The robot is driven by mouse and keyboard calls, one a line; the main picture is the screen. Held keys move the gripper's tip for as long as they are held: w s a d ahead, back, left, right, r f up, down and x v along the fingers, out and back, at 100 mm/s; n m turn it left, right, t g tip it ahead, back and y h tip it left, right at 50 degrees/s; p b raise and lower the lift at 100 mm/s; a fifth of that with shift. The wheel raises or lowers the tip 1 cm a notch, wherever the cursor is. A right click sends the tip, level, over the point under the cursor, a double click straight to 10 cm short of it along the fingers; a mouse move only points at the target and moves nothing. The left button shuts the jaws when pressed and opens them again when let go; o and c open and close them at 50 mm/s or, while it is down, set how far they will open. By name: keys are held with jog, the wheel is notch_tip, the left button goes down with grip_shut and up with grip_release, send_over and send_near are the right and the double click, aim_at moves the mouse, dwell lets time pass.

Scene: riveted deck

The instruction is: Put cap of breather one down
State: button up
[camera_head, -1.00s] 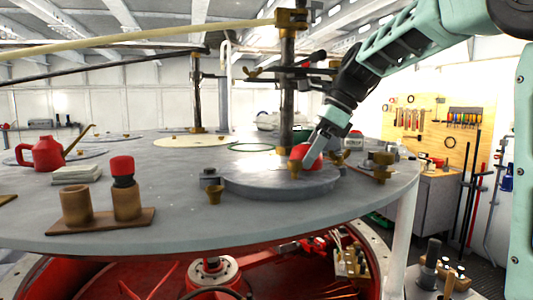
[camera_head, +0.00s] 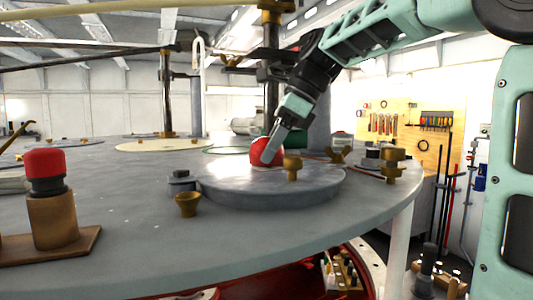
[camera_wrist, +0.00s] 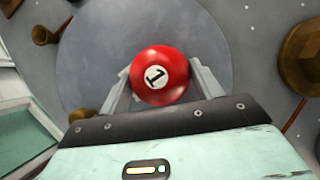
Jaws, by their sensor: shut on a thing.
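The cap of breather one is a red rounded cap (camera_head: 262,151) marked "1"; the mark shows on the cap in the wrist view (camera_wrist: 160,75). My gripper (camera_head: 272,150) is shut on it, with one finger at each side in the wrist view (camera_wrist: 160,88). The cap is at the far side of the raised grey round plate (camera_head: 240,186), behind a brass knob (camera_head: 292,169). I cannot tell whether its underside touches anything. What lies under it is hidden by the cap itself.
A brown stand (camera_head: 52,218) with another red-topped black cap (camera_head: 45,166) is at the left of the grey deck (camera_head: 120,262). A brass cup (camera_head: 187,203) stands before the plate. A dark post (camera_head: 271,105) rises close behind my gripper. Brass fittings (camera_head: 392,165) are at the right.

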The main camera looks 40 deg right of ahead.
jog(key=shift+w+a+f, duration=0.1)
jog(key=shift+f, duration=0.1)
jog(key=o, duration=1)
jog(key=shift+o, duration=0.2)
jog(key=shift+r, duration=0.3)
jog(key=s+d+b, duration=0.1)
jog(key=s+d, duration=0.1)
jog(key=d, duration=0.1)
jog(key=s+d+b, duration=0.1)
jog(key=s+d, duration=0.1)
jog(key=d, duration=0.2)
jog(key=s+d+b, duration=0.1)
jog(key=s+d, duration=0.2)
jog(key=shift+s+d+r+b, duration=0.1)
jog(key=shift+d+r+b, duration=0.15)
jog(key=shift+r+b, duration=0.1)
